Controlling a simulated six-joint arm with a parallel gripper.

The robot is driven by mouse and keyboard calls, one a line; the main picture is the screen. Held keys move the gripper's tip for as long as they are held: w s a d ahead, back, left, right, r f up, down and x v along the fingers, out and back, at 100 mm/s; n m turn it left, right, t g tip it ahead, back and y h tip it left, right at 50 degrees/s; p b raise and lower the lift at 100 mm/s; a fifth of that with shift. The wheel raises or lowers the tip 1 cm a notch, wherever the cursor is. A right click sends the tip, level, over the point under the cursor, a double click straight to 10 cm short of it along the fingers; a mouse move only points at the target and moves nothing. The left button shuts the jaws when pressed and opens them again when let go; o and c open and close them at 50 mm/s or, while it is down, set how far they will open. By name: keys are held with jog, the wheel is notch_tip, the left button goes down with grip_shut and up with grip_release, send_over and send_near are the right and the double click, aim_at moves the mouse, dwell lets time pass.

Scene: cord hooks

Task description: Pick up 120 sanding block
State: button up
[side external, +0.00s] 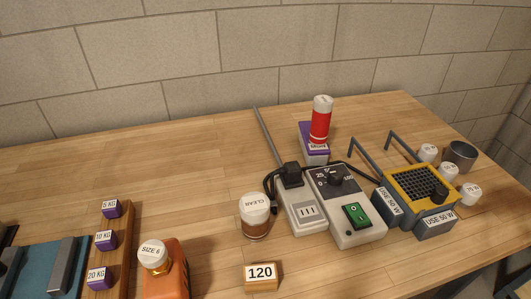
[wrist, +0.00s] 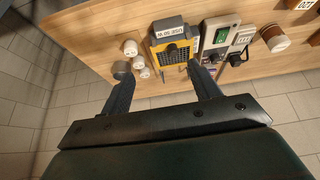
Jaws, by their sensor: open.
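The 120 sanding block (side external: 262,284), a small tan block with a white "120" label, lies on the bench at the front centre in the side view. In the wrist view the block (wrist: 304,5) is cut off at the top right corner, its label upside down. My gripper (wrist: 158,68) is open and empty, its two dark fingers spread apart in the wrist view. The block is well to the right of the fingers there, not between them. My gripper is not seen in the side view.
The grey power unit (side external: 345,205), yellow holder (side external: 420,188) and several white-capped items are to the right. Bench around the block is clear.

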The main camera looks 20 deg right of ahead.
jog(key=w+a+n+y, duration=0.2)
jog(key=w+a+n, duration=0.2)
jog(key=w+a, duration=0.3)
jog(key=n+g+y, duration=0.3)
jog(key=n+g, duration=0.2)
jog(key=n, duration=0.7)
send_over(261, 272)
jog(key=d, duration=0.5)
notch_tip(261, 272, down, 12)
jog(key=shift+s+r+h, duration=0.1)
jog(key=shift+s+h, duration=0.2)
jog(key=shift+s, duration=0.1)
jog(key=shift+x, duration=4.3)
